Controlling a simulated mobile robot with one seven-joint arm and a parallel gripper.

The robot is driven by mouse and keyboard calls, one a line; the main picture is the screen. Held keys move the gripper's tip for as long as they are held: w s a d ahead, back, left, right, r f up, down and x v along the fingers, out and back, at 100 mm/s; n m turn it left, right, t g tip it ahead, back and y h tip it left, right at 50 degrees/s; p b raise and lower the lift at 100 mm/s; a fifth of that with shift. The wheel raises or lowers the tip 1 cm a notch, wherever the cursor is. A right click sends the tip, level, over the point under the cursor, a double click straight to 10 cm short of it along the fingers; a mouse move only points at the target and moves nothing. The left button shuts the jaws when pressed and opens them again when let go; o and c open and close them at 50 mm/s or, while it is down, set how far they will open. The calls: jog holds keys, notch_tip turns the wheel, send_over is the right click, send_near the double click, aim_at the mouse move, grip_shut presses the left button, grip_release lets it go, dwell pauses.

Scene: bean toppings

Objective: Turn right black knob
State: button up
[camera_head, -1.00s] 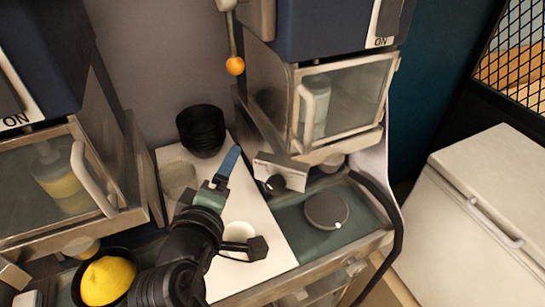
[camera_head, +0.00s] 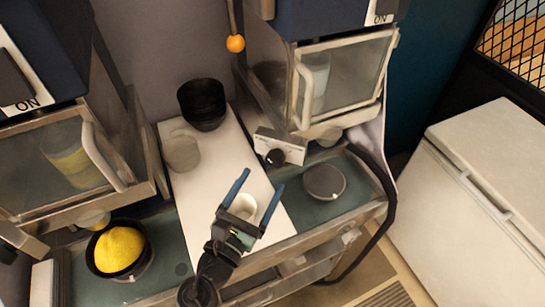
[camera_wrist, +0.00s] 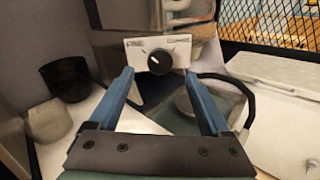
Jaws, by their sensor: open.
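The right black knob (camera_head: 276,157) sits on a pale metal panel (camera_head: 291,147) below the right-hand glass-fronted machine. In the wrist view the knob (camera_wrist: 160,62) is round, with a white mark on its face, and shows ahead between my blue fingers. My gripper (camera_head: 258,188) is open and empty above the white board, in front of the knob and apart from it. Both fingertips (camera_wrist: 160,82) show in the wrist view, one on each side below the knob.
A stack of black bowls (camera_head: 202,104) and a grey cup (camera_head: 181,152) stand on the white board (camera_head: 215,150). A round dark-topped dish (camera_head: 324,182) is right of the knob.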

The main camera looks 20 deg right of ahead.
aim_at(273, 162)
jog(key=p+x, duration=0.1)
jog(key=x, duration=0.5)
jog(key=shift+w+d, duration=0.25)
jog(key=shift+d, duration=0.05)
grip_shut()
